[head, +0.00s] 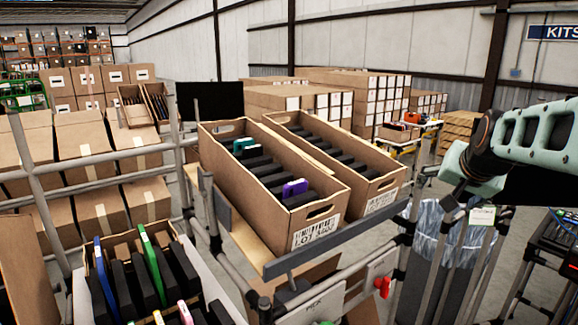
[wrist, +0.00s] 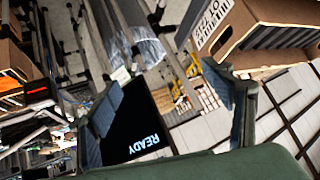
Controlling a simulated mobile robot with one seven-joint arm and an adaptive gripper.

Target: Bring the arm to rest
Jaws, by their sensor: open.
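My gripper (wrist: 172,90) shows in the wrist view with its two blue-grey fingers spread wide apart. It is open, and nothing is held between the fingers. A dark screen reading "READY" (wrist: 135,125) shows in the gap, behind the fingers. In the head view my arm (head: 540,135) is raised at the right edge, to the right of the tilted cartons and apart from them. The gripper's fingertips cannot be made out in the head view.
Two tilted cartons, a left one (head: 238,192) and a right one (head: 385,185), hold dark items on a rack shelf (head: 335,235). Another carton (head: 85,250) with dark and coloured items stands lower left. In the wrist view a carton corner (wrist: 265,20) is near the right finger.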

